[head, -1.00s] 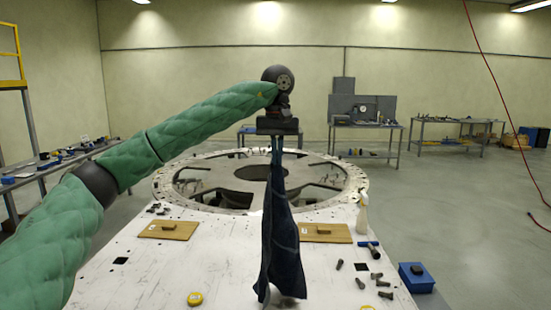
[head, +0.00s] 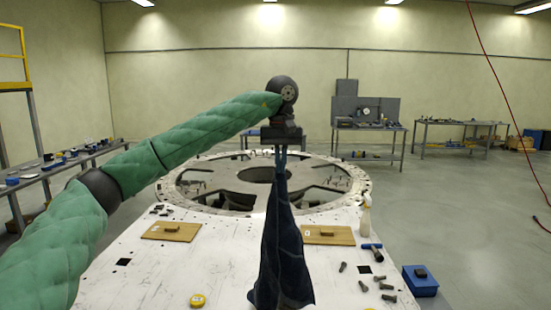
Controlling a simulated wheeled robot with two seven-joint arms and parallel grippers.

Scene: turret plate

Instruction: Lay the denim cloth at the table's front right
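The dark blue denim cloth (head: 282,250) hangs down in folds from my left gripper (head: 280,148), over the middle front of the white table (head: 150,280). My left gripper is shut on the cloth's top end and holds it above the table. The cloth's lower end spreads near the bottom of the view; I cannot tell whether it touches the table. My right gripper is not in view.
Several dark bolts (head: 363,286) and a blue-handled hammer (head: 372,247) lie at the table's right. A white spray bottle (head: 365,218) stands behind them. Wooden boards with handles (head: 328,235) and a yellow tape measure (head: 197,300) are also there. A blue box (head: 420,281) is at the right edge.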

